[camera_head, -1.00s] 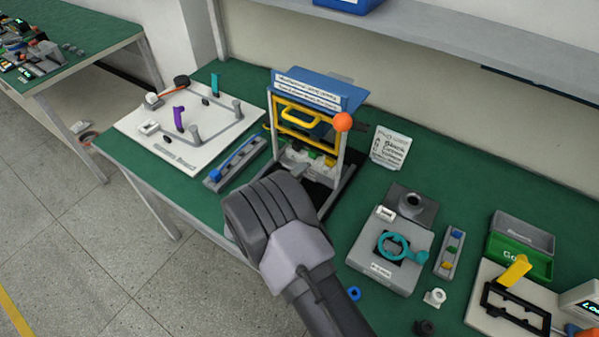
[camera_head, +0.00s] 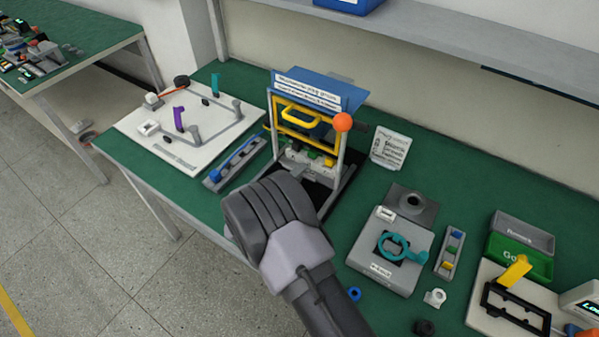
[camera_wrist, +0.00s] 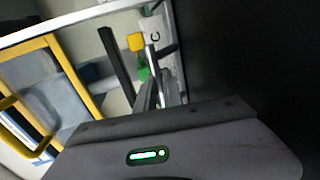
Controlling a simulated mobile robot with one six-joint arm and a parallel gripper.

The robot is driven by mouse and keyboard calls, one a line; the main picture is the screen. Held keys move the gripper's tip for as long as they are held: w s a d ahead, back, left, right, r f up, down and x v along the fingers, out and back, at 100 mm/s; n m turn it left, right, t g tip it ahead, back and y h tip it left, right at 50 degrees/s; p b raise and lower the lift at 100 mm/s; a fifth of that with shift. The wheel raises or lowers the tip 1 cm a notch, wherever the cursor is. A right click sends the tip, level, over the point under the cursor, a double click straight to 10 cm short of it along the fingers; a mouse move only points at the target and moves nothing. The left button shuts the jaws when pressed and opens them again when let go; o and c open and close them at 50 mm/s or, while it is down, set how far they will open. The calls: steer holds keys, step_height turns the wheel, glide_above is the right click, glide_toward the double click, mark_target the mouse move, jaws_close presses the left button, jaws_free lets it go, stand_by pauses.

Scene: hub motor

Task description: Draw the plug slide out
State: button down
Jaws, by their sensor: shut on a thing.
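The press stand with a blue top panel (camera_head: 320,88) and a yellow guard (camera_head: 283,115) stands ahead of my wrist in the head view. Low inside it is the grey plug slide (camera_head: 300,160), with green and yellow plugs showing. In the wrist view a yellow block (camera_wrist: 136,41) and a green one (camera_wrist: 143,73) show just beyond my gripper (camera_wrist: 160,92). The fingers are shut on a narrow grey part that seems to belong to the slide. The exact grip is hard to see, and my wrist hides much of it in the head view.
An orange knob (camera_head: 342,121) sticks out at the stand's right side. A blue-handled rail (camera_head: 235,162) and a white board (camera_head: 180,125) lie to the left. A grey fixture with a teal ring (camera_head: 393,247) stands to the right. A white card (camera_head: 390,148) stands behind.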

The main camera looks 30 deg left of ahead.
stand_by(0.5)
steer(key=f+v, duration=0.1)
steer(key=v, duration=0.7)
steer(key=f+v, duration=0.1)
steer(key=v, duration=0.4)
steer(key=shift+s+f+b, duration=0.25)
steer(key=shift+f+b, duration=0.05)
steer(key=shift+b, duration=0.05)
steer(key=c, duration=1.5)
jaws_free()
steer(key=p+v, duration=0.3)
steer(key=v, duration=1.4)
steer(key=shift+s+p, duration=0.2)
steer(key=shift+p, duration=0.15)
